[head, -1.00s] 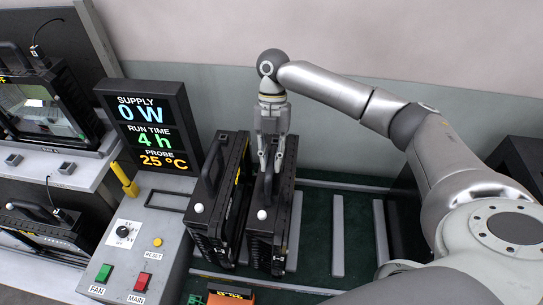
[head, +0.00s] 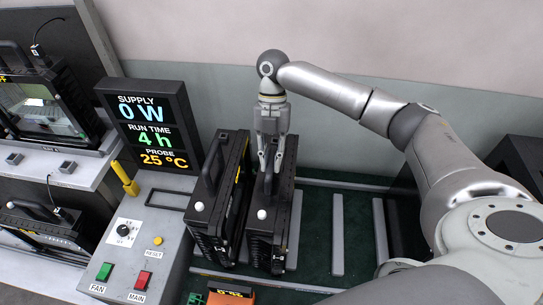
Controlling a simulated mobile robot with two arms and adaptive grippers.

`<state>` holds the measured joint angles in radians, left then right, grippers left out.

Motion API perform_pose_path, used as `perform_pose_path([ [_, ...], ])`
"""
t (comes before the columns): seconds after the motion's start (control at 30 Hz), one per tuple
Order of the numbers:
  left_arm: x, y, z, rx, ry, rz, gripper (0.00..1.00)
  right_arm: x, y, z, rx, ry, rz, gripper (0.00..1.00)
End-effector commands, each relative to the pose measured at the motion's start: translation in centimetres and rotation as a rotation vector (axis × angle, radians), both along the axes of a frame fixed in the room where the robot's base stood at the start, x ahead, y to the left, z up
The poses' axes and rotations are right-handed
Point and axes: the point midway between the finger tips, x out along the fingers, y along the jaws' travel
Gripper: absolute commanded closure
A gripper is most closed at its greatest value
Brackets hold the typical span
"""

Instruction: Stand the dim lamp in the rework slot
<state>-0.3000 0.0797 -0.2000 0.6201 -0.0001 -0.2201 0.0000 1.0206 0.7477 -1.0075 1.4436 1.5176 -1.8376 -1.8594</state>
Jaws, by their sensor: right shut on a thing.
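Two black floodlight housings stand upright side by side on the green rack floor, right of the control box. My right gripper (head: 271,160) points down and is shut on the top handle of the right-hand lamp (head: 268,225). The left-hand lamp (head: 217,205) stands close beside it with its handle free. Each has a white knob on its near top end. I cannot tell from this view which lamp is dim. My left gripper is not in view.
The green rack floor (head: 316,215) has grey divider rails (head: 337,235), with empty slots to the right of the lamps. The control box (head: 140,235) and its display (head: 150,125) stand left. More lamps (head: 45,105) sit on shelves at far left.

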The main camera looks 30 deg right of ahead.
Motion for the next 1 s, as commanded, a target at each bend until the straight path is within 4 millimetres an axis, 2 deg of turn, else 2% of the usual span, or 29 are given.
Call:
perform_pose_path([
  [0.07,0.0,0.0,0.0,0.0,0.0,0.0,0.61,0.1,0.1,0.2,0.005,-0.003,0.001,1.0],
  [0.1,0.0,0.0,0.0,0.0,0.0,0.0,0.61,0.1,0.1,0.2,0.005,-0.003,0.001,0.78],
  [0.27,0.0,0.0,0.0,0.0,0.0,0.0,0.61,0.0,0.0,0.0,0.003,-0.001,0.001,0.58],
  [0.47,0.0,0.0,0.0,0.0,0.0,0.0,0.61,0.0,0.0,-0.1,0.001,0.0,0.0,0.58],
  [0.5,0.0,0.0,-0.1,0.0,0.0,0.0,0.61,-0.2,-0.1,-0.6,-0.004,0.007,0.0,0.58],
  [0.67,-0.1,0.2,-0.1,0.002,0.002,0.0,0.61,0.1,-0.1,0.1,-0.002,0.003,-0.001,0.58],
  [0.77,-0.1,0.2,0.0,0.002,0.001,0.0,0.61,0.6,-0.4,1.4,0.0,0.002,-0.001,0.58],
  [1.0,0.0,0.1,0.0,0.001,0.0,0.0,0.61,2.4,-1.4,6.6,0.002,-0.002,-0.002,0.58],
])
